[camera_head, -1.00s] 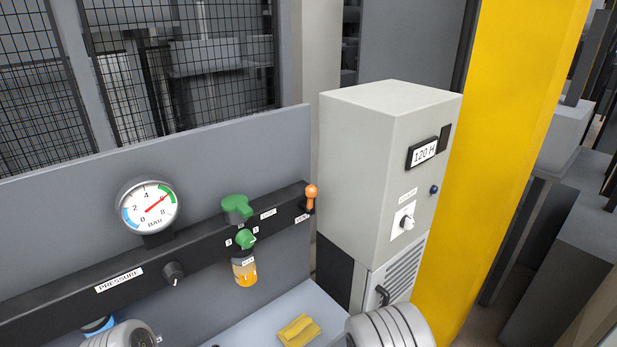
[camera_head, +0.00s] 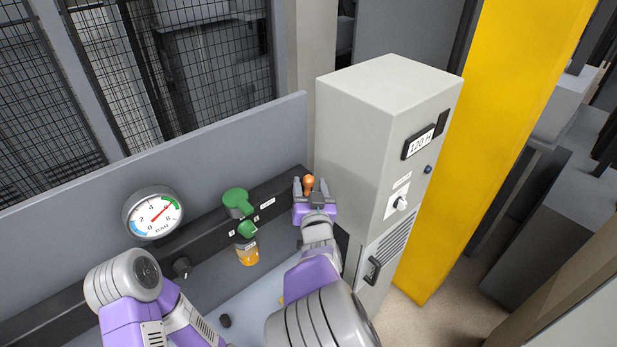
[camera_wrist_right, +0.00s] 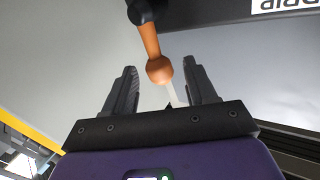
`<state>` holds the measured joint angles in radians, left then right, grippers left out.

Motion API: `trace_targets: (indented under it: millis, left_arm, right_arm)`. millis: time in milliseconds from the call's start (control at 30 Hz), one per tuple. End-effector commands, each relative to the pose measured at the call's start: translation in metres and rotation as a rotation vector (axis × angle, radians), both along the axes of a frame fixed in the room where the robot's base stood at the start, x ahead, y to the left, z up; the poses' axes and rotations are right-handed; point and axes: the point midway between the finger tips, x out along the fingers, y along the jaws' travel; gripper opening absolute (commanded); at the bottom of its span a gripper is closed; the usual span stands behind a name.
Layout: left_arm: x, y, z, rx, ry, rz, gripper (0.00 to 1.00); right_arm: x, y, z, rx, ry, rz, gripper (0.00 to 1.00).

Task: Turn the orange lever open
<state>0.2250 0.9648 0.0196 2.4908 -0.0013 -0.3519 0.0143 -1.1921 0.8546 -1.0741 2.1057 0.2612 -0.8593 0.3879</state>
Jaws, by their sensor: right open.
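The orange lever (camera_head: 308,183) is on the right end of the black rail, just left of the grey cabinet. My right gripper (camera_head: 309,187) is there, open, with one finger on each side of the lever in the head view. In the right wrist view the lever's round knob (camera_wrist_right: 159,69) sits between the open fingertips (camera_wrist_right: 160,74), with gaps on both sides. Its stem runs up to a dark pivot (camera_wrist_right: 140,12). My left arm shows at the lower left of the head view, but its gripper is out of view.
The grey cabinet (camera_head: 375,110) stands close to my right gripper. A yellow column (camera_head: 490,130) is behind it.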

Motion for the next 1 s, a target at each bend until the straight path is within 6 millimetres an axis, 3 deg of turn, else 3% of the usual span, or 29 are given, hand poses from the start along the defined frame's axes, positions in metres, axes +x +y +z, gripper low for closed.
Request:
trace_targets:
  millis: [200, 533, 900, 1000]
  left_arm:
    - [0.000, 0.000, 0.006, 0.000, 0.000, 0.000, 0.43]
    - [0.000, 0.000, 0.006, 0.000, -0.001, 0.000, 0.43]
    - [0.000, 0.000, 0.006, 0.000, -0.001, 0.000, 0.43]
    - [0.000, 0.000, 0.006, 0.000, -0.001, 0.000, 0.43]
  right_arm:
    - [0.022, 0.001, 0.000, -0.003, 0.001, 0.000, 0.56]
    - [0.025, 0.001, 0.000, 0.000, 0.002, 0.000, 0.56]
    - [0.025, 0.001, 0.000, -0.001, 0.002, 0.000, 0.00]
    - [0.025, 0.001, 0.000, -0.001, 0.002, 0.000, 0.00]
